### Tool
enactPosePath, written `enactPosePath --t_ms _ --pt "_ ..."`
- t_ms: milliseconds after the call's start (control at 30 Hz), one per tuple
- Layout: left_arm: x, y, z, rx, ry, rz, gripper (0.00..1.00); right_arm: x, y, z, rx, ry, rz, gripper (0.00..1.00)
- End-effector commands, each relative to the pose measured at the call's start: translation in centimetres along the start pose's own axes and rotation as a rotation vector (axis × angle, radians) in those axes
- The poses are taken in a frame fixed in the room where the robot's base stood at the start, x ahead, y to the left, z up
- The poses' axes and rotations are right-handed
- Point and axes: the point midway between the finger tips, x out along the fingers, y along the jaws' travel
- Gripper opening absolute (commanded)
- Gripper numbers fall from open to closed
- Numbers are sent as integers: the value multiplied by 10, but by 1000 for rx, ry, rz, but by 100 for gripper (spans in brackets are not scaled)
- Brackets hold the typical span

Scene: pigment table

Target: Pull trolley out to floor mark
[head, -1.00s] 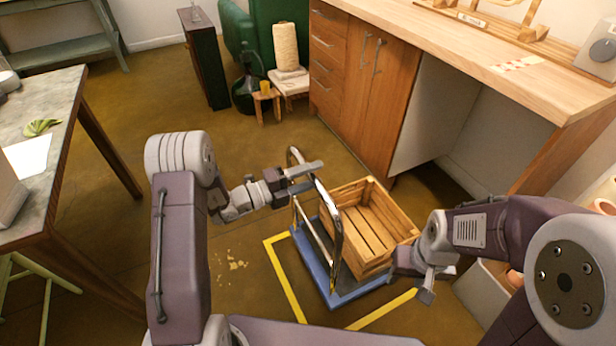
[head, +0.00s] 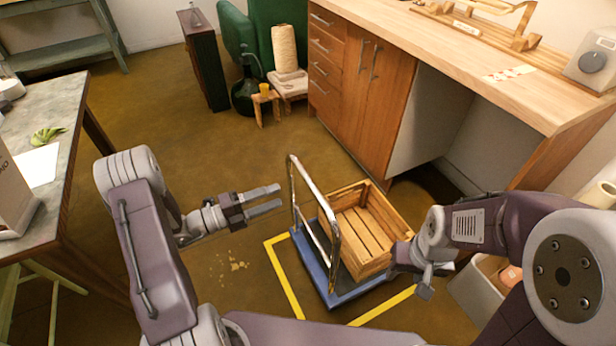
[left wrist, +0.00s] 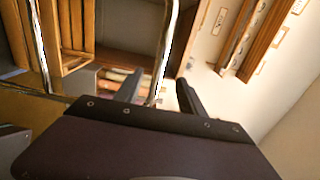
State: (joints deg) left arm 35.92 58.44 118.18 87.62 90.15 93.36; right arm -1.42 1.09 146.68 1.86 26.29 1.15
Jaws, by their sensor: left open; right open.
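The trolley (head: 345,297) has a blue deck, a chrome push handle (head: 333,232) at its left end and a wooden slatted crate (head: 372,235) on top. In the head view it stands within the yellow floor mark (head: 286,283), whose far parts are hidden by the trolley. My left gripper (head: 280,198) is open and empty, just left of the handle and apart from it. The handle's chrome bars (left wrist: 167,45) also show in the left wrist view beyond the open fingers (left wrist: 157,98). My right gripper (head: 428,288) is open beside the crate's right front corner.
The wooden counter with cabinet (head: 358,90) stands behind the trolley, with an open bay at its right. A grey-topped table (head: 60,105) is at left. A stool (head: 268,105), a dark demijohn (head: 245,93) and a green armchair stand at the back.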

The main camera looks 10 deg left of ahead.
Motion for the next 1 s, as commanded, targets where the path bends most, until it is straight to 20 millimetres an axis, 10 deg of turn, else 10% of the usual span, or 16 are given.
enactPosePath --t_ms 233,367,500,600,700,967,1000 --pt "6 0 -4 2 17 0 47 0 0 0 0 0 0 47" --pt "44 -43 -24 129 145 -4 47 0 0 0 0 0 0 47" --pt "72 -84 -128 371 522 69 47 0 0 0 0 0 0 47" --pt "45 -66 -204 759 881 171 47 0 0 0 0 0 0 47" --pt "-9 -31 -234 1257 1266 201 47 1 0 0 0 0 0 47" --pt "-98 19 -170 2233 2100 -135 47 0 0 0 0 0 0 47" --pt "-103 23 -158 -2220 -2110 227 47 0 0 0 0 0 0 47"
